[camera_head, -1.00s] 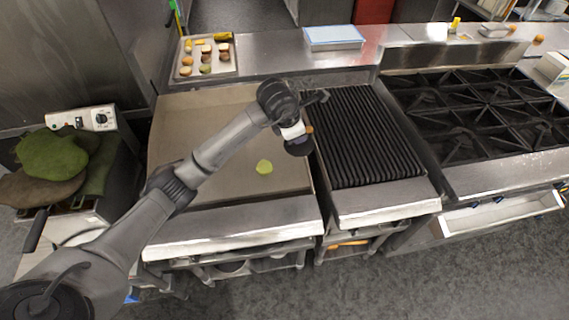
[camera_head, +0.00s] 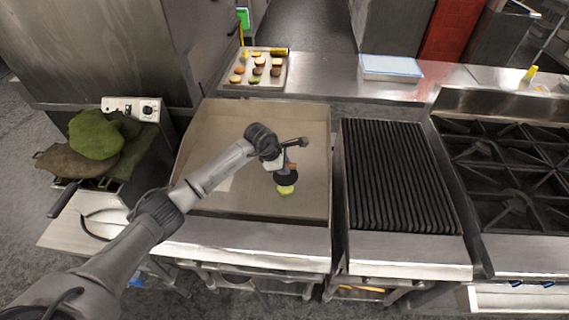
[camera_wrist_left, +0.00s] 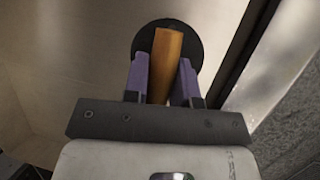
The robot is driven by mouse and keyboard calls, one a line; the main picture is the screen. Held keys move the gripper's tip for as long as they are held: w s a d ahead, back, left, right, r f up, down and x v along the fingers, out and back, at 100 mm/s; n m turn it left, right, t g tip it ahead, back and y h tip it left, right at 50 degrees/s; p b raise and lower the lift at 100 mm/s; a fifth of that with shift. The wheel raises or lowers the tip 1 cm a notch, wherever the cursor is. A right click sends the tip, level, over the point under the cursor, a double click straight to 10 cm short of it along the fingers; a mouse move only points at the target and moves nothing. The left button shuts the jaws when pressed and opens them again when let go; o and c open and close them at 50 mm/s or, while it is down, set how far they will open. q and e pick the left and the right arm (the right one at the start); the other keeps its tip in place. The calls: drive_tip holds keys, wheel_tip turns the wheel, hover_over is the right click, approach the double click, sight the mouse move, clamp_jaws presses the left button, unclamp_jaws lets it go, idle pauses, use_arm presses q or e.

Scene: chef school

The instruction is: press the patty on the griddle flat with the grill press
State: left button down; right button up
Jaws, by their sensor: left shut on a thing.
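The griddle (camera_head: 225,130) is a flat tan plate in the middle left of the head view. My left gripper (camera_head: 289,166) is over its right front part and is shut on the grill press (camera_head: 286,179). The wrist view shows the press's wooden handle (camera_wrist_left: 166,48) between the purple fingers, with its round dark plate (camera_wrist_left: 203,42) beyond. The yellow-green patty (camera_head: 286,190) shows just below the press in the head view, partly covered by it. I cannot tell whether they touch. In the wrist view the patty is hidden. My right gripper is out of view.
A ribbed grill (camera_head: 395,180) and a burner stove (camera_head: 510,160) stand right of the griddle. A tray (camera_head: 232,80) of food pieces and a blue-topped box (camera_head: 391,67) are on the back counter. Green cloths (camera_head: 97,136) lie at left.

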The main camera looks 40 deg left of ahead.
sight(284, 178)
use_arm(q)
drive_tip(key=shift+w+m, duration=0.1)
drive_tip(key=shift+m, duration=0.2)
drive_tip(key=shift+d+f+b, duration=0.1)
drive_tip(key=shift+f+b, duration=1.05)
drive_tip(key=shift+f, duration=0.45)
drive_tip(key=shift+f+b, duration=0.6)
drive_tip(key=shift+f, duration=0.35)
drive_tip(key=shift+f, duration=0.25)
drive_tip(key=shift+f+b, duration=0.25)
drive_tip(key=shift+b, duration=0.05)
drive_tip(key=shift+f, duration=0.15)
idle(1.1)
